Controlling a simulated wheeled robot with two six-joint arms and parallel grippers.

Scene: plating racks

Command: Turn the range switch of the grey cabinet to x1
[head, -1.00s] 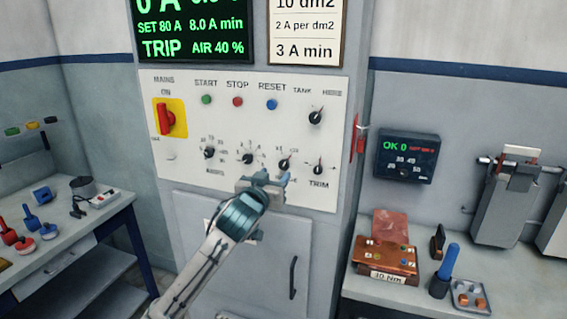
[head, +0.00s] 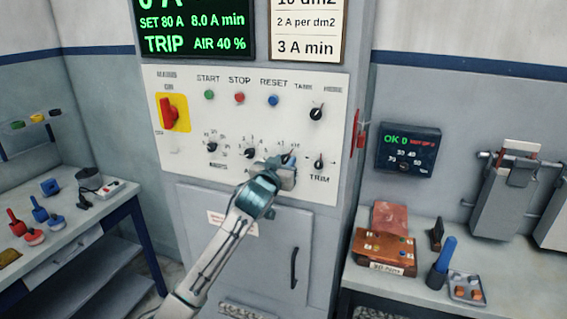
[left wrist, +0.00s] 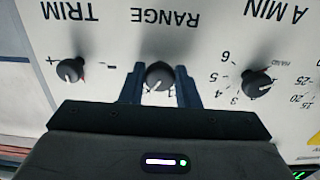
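The grey cabinet (head: 255,235) stands in the middle of the head view, with a pale control panel. Its range switch is a small black knob (left wrist: 160,75) under the word RANGE, which appears upside down in the left wrist view. The knob's white pointer slants toward the lower left there. My left gripper (head: 284,160) is at the panel; in the wrist view its two dark fingers (left wrist: 160,82) stand one on each side of the knob. They look slightly apart from it, though contact is hard to judge.
The trim knob (head: 319,163) sits right of the gripper, the A MIN knob (head: 250,152) left of it. The red mains switch (head: 168,113) and coloured buttons are higher. Side benches (head: 75,222) hold tools. The lower cabinet door has a dark handle (head: 294,268).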

